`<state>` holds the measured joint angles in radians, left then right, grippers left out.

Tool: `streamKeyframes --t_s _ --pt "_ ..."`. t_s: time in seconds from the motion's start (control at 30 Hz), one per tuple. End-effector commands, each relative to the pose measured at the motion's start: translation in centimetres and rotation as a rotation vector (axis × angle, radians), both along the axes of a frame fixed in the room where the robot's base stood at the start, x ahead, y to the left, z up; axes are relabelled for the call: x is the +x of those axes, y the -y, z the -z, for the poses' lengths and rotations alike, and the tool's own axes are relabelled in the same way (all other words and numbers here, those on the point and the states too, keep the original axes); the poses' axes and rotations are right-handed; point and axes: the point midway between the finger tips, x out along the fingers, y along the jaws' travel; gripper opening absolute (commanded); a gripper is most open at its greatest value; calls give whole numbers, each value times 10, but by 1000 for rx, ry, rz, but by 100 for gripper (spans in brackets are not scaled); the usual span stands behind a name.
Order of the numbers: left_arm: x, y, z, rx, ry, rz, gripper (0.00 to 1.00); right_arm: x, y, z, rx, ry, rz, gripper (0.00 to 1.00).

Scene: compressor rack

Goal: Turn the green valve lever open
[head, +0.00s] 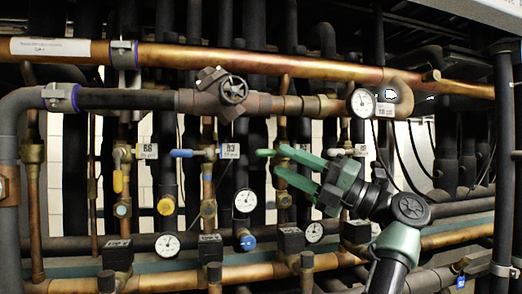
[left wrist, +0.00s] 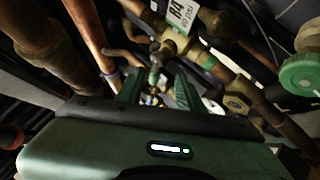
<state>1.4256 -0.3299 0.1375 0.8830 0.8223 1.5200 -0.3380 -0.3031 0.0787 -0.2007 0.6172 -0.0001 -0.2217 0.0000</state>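The green valve lever (head: 265,153) shows in the head view as a short green handle pointing left, in line with the blue lever. My left gripper (head: 279,160) is open, its two green fingers pointing left. The upper fingertip overlaps the lever's right part in the picture; I cannot tell whether they touch. The gripper hides part of the valve behind it. In the left wrist view the two fingers (left wrist: 157,88) are apart, with brass fittings beyond them and the R4 label (left wrist: 181,16) above. I cannot make out the lever clearly there. My right gripper is not in view.
A blue lever (head: 182,153) and a yellow lever (head: 118,180) are to the left; a white lever (head: 340,152) is to the right. Gauges, copper pipes (head: 250,62) and black pipes crowd the rack. A round green cap (left wrist: 301,74) is at the right in the wrist view.

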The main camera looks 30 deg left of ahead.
Motion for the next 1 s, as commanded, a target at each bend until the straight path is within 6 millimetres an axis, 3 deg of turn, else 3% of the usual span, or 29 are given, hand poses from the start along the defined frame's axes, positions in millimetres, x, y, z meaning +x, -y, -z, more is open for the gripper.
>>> streamKeyframes --t_s 0.5,0.87,0.9,1.0 --pt "-11 -63 -29 -1 -1 -2 37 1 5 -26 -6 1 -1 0" --pt "-12 -70 -30 1 0 0 37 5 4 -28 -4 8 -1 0" --pt "-12 -70 -30 1 0 0 34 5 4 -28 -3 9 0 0" --pt "-12 -70 -30 1 0 0 6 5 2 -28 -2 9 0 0"
